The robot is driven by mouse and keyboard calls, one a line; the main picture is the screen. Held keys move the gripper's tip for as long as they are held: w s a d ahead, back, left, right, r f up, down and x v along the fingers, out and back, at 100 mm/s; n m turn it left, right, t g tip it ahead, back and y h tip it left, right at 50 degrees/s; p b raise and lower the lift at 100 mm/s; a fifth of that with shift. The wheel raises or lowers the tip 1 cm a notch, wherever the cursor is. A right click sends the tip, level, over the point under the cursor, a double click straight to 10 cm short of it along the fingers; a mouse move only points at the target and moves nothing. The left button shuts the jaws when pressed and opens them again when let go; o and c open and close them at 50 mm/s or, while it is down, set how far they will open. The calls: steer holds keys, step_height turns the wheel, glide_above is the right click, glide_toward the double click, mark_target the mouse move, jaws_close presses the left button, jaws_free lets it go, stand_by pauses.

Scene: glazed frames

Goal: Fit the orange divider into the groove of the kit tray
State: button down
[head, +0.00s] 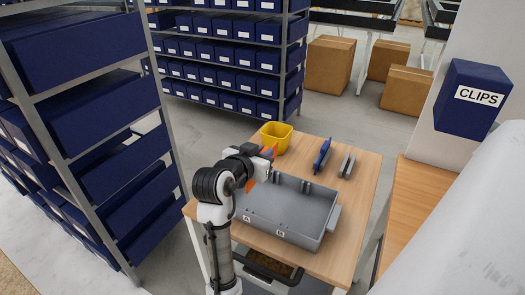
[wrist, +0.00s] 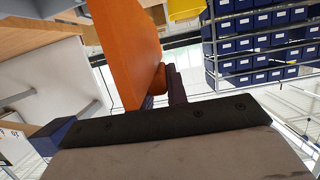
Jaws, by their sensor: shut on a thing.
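The grey kit tray (head: 318,238) lies on the wooden table, with upright groove pieces on its inner walls. My gripper (head: 264,161) is at the tray's far left corner, above the rim. It is shut on the orange divider (head: 250,183), of which only small orange parts show past my arm. In the wrist view the orange divider (wrist: 125,45) is a large flat plate reaching up and left from my gripper (wrist: 163,85). The fingers hold it near its edge, by a rounded orange part. The divider appears tilted and outside the groove; its lower end is hidden in the head view.
A yellow bin (head: 277,139) stands at the table's far left corner. A blue upright piece (head: 322,155) and a grey one (head: 346,165) stand behind the tray. The wooden table (head: 364,182) is bare on the right. Shelves with blue bins (head: 95,105) rise at the left.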

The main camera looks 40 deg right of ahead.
mark_target(248, 186)
steer(key=shift+f+b, duration=0.8)
steer(key=shift+f, duration=0.65)
steer(key=shift+f+b, duration=2.6)
steer(key=shift+f, duration=1.55)
steer(key=c, duration=1.3)
jaws_free()
steer(key=shift+a, duration=0.1)
steer(key=b+v, duration=0.2)
steer(key=v, duration=1.1)
steer(key=shift+s+a+r, duration=0.1)
steer(key=shift+a+r, duration=0.05)
steer(key=shift+a, duration=0.2)
